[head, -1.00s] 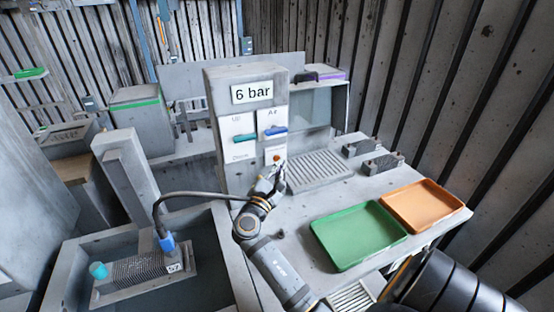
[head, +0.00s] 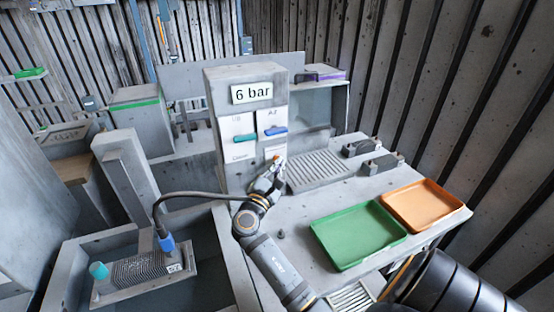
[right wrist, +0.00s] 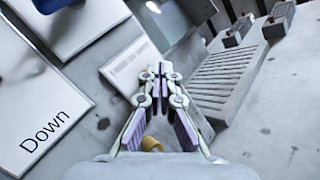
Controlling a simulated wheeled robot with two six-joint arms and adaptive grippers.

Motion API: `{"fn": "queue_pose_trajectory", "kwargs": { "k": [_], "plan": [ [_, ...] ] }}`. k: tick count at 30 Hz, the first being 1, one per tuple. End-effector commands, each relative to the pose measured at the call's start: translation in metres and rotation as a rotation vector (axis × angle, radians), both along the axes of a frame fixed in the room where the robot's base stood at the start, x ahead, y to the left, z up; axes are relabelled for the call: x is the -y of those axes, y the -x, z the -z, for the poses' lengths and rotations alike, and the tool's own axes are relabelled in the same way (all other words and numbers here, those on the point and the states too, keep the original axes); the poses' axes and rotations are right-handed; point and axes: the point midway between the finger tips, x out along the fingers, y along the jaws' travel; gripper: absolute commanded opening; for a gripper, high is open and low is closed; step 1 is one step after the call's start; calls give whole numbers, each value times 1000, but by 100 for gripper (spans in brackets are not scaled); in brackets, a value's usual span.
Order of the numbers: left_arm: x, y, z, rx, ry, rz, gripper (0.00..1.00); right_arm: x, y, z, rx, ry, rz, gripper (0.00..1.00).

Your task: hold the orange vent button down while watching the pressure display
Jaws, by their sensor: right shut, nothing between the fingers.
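The orange vent button (head: 277,158) is a small spot low on the front of the grey control column (head: 238,88), below the green and blue levers. My right gripper (head: 277,165) is shut and empty, its tips at the button's lower edge. I cannot tell whether they touch or press it. In the right wrist view the shut fingers (right wrist: 165,70) point at a white plate (right wrist: 135,65); the button does not show clearly there. The pressure display (head: 252,92) atop the column reads "6 bar". My left gripper is not in view.
A green lever (head: 244,138) and a blue lever (head: 275,131) sit just above the button. A ribbed plate (head: 320,170) lies to the right. A green tray (head: 357,236) and an orange tray (head: 425,205) stand on the bench. A cabled block stands in the left basin.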

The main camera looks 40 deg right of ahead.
Motion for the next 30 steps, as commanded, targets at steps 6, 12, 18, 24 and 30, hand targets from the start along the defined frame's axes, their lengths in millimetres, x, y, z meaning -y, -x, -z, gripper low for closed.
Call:
{"fn": "queue_pose_trajectory", "kwargs": {
  "k": [6, 12, 18, 24, 30],
  "plan": [
    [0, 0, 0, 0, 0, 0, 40, 0, -1, 0, 0, 0, 0, 0],
    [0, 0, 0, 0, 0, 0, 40, 1, -3, 0, 0, 0, 0, 0],
    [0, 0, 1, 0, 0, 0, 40, 2, -6, 0, 1, 0, 0, 0],
    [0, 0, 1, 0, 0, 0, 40, 2, -8, 0, 1, 0, 0, 0],
    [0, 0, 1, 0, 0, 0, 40, 2, -8, 0, 1, 0, 0, 0]
  ]
}}
